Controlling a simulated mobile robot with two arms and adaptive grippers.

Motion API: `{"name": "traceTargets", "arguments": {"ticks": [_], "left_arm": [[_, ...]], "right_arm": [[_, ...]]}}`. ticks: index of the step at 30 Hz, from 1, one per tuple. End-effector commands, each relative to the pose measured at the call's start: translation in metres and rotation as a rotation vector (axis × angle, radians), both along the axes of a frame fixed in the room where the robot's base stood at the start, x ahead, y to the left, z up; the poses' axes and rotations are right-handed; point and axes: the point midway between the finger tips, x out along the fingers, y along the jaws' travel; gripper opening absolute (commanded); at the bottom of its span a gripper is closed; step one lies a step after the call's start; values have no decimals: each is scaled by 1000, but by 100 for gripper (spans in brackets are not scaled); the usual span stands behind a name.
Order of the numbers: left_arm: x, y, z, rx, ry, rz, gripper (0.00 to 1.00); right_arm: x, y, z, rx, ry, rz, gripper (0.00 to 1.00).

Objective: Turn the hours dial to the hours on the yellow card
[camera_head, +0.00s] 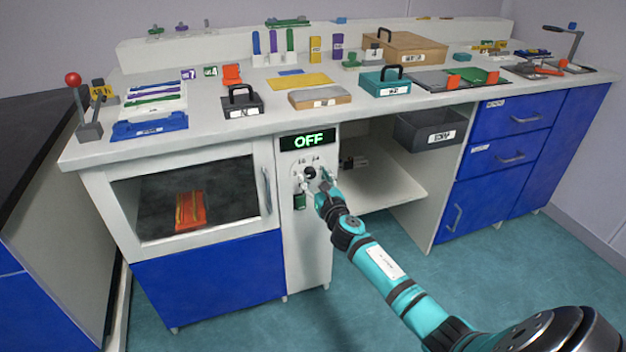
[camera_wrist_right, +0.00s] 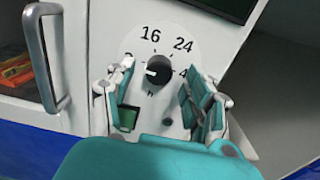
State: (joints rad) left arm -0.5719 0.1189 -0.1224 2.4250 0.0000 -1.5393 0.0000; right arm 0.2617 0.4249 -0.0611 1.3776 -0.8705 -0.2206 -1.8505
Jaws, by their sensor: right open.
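The hours dial is a black knob (camera_head: 310,172) on the white panel under the display reading OFF. In the right wrist view the knob (camera_wrist_right: 158,70) has a white mark pointing left, toward a partly hidden number. The numbers 16 and 24 show above it; another at right is partly covered. My right gripper (camera_head: 314,177) is open, its fingers on either side of the knob; I cannot tell whether they touch it. A small yellow card (camera_head: 102,92) with dark writing stands at the bench's left end; its writing is too small to read surely. My left gripper is out of view.
A green switch (camera_wrist_right: 127,118) sits below left of the knob, close to a finger. An oven door with a handle (camera_head: 267,191) is at left. An open shelf (camera_head: 380,190) is at right. Trays and tools crowd the benchtop (camera_head: 215,122).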

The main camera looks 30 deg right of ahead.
Motion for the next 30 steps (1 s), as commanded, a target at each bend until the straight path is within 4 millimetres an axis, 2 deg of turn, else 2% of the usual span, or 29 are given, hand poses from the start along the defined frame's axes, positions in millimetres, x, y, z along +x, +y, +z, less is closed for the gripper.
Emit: {"name": "traceTargets", "arguments": {"ticks": [4,14,26,30], "left_arm": [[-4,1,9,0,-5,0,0],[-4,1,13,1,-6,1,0],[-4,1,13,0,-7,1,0],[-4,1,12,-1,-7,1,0]], "right_arm": [[12,-2,-1,0,0,1,54],[15,-3,0,0,0,1,54],[15,-3,0,0,0,1,2],[15,-3,0,3,-1,1,0]]}}
